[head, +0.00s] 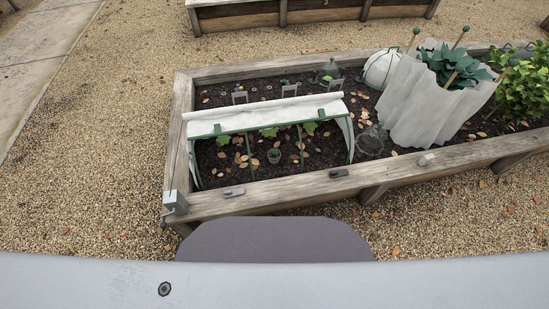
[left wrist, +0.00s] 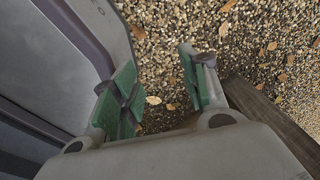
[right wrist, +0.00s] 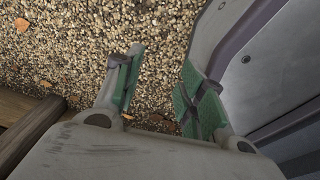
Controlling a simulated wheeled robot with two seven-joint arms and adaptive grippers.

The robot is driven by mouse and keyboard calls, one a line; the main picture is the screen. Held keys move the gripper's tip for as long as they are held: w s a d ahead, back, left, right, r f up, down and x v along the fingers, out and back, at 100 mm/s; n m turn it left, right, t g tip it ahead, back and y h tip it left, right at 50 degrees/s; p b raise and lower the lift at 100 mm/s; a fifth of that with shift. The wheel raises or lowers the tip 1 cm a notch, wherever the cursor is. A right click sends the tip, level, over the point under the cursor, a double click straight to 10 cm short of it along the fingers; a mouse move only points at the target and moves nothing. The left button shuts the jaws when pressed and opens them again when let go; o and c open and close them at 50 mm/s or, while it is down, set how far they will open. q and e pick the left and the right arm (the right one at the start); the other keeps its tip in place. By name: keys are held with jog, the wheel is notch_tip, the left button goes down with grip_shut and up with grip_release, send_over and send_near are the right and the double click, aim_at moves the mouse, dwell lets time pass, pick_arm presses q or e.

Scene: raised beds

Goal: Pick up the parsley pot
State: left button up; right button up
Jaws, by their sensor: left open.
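A small dark pot with a green plant (head: 274,156), which looks like the parsley pot, stands on the soil under the tunnel cover (head: 262,117) in the head view. The cover's near side is open, and the pot is visible between its green hoops. My left gripper (left wrist: 160,82) is open and empty above gravel beside a bed's wooden side in the left wrist view. My right gripper (right wrist: 160,84) is also open and empty above gravel in the right wrist view. Neither gripper shows in the head view, and the pot shows in neither wrist view.
The raised bed's front board (head: 290,193) lies between me and the soil, with small grey clips (head: 234,192) on it. A wire-mesh cloche (head: 371,140) stands right of the tunnel. A white fleece wrap (head: 425,100) surrounds a leafy plant farther right. Gravel surrounds the bed.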

jog(key=shift+s, duration=0.1)
